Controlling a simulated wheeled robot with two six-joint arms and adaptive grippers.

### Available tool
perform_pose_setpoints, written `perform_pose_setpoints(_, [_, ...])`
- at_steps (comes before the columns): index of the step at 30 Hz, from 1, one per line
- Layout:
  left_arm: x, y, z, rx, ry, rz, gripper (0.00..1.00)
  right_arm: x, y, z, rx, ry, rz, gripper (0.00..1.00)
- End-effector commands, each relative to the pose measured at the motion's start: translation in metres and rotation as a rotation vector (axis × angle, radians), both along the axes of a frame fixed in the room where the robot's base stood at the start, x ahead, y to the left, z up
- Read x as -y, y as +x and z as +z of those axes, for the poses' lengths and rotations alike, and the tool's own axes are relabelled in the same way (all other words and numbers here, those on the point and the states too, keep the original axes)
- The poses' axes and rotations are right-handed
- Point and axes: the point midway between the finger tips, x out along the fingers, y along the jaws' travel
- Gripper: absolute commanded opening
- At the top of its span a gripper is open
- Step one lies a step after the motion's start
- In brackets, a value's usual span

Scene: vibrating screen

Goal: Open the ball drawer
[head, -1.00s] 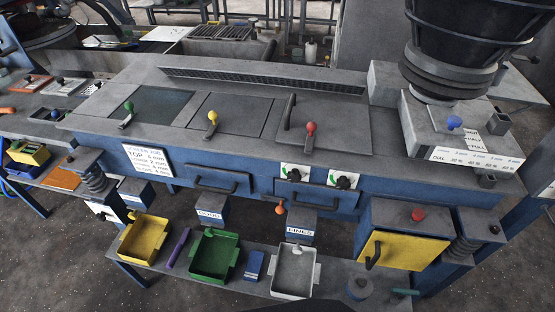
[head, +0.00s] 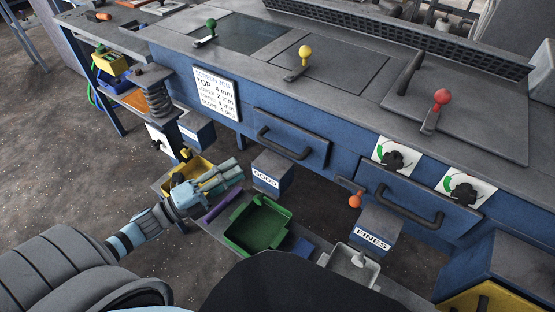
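Two shut drawers with black bar handles are set in the blue front of the machine. The left drawer (head: 291,138) is under the yellow-knobbed lid, and its handle (head: 283,144) faces me. The right drawer (head: 421,200) is under the two dials, with its own handle (head: 408,207). Neither drawer shows a readable ball label. My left gripper (head: 236,177) is in front of and below the machine, left of the left drawer and apart from it. It hangs over the yellow tray; its finger gap is too small to judge. My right gripper is out of view.
Below the drawers are the GOOD chute (head: 270,173) and the FINES chute (head: 376,231). A green tray (head: 260,225), a white tray (head: 349,268) and a partly hidden yellow tray (head: 198,167) stand on the low shelf. An orange knob (head: 355,201) sticks out between the drawers.

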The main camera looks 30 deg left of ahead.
Motion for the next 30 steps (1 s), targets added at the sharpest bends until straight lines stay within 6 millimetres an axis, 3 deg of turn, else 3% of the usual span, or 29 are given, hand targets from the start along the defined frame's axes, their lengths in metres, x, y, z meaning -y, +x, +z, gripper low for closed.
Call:
perform_pose_setpoints(9, [0.040, 0.071, 0.019, 0.003, -0.009, 0.012, 0.33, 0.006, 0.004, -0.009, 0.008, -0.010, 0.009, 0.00])
perform_pose_setpoints(15, [0.059, 0.103, 0.026, -0.003, -0.009, 0.012, 0.33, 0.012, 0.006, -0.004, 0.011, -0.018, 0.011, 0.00])
perform_pose_setpoints(26, [0.065, 0.113, 0.026, -0.007, -0.008, 0.011, 0.33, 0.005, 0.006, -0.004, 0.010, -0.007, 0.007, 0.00])
perform_pose_setpoints(30, [0.064, 0.113, 0.026, -0.007, -0.008, 0.012, 0.14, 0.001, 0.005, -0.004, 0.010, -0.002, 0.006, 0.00])
